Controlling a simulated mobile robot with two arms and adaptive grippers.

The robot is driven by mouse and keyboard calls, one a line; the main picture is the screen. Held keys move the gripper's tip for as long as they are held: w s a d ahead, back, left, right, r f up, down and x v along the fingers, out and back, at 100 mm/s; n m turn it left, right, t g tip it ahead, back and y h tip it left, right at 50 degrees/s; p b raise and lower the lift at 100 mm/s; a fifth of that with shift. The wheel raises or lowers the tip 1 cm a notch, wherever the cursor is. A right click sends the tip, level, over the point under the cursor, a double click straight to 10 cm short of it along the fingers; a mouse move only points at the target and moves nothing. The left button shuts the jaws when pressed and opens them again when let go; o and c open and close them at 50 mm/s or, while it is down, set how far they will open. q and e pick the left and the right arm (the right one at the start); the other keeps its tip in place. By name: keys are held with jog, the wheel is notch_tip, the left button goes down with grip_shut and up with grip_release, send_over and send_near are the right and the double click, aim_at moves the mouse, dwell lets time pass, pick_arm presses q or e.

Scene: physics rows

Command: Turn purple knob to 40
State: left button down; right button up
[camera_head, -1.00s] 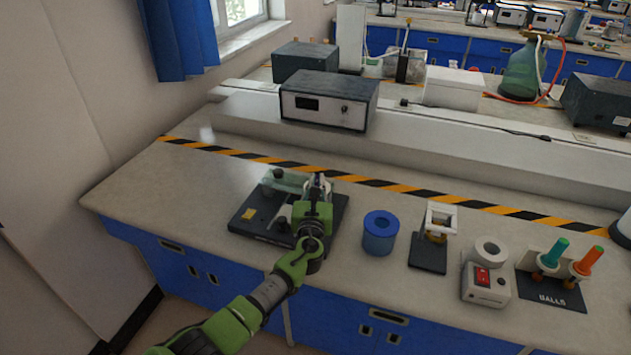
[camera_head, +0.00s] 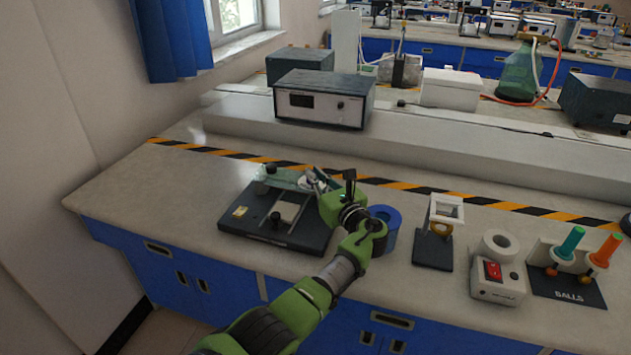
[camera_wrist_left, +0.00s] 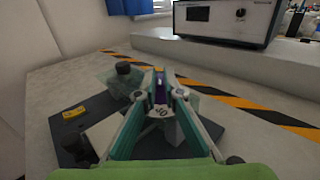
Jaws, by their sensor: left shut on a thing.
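The black-based device (camera_head: 244,217) stands on the bench, with black knobs and a clear greenish plate. My left gripper (camera_head: 316,180) reaches to its back right end, with the wrist to the right of the device. In the left wrist view, the gripper (camera_wrist_left: 160,92) has its two fingers closed on the purple knob (camera_wrist_left: 160,86), one on each side. A pale face with dark digits shows just below the purple part; the digits are too small to read surely. In the head view the knob is hidden by the gripper. My right gripper is not in view.
A blue ring-shaped block (camera_head: 390,235) stands close behind my left wrist. Further right are a small stand (camera_head: 433,250), a white box with a red switch (camera_head: 498,285) and a balls rack (camera_head: 570,288). The bench left of the device is clear.

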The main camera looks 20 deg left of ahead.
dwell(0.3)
pick_arm(q)
jog(key=c, duration=2.2)
grip_release()
jog(key=shift+w+a, duration=0.1)
jog(key=shift+o, duration=0.2)
jog(key=v, duration=0.7)
jog(key=shift+d, duration=0.2)
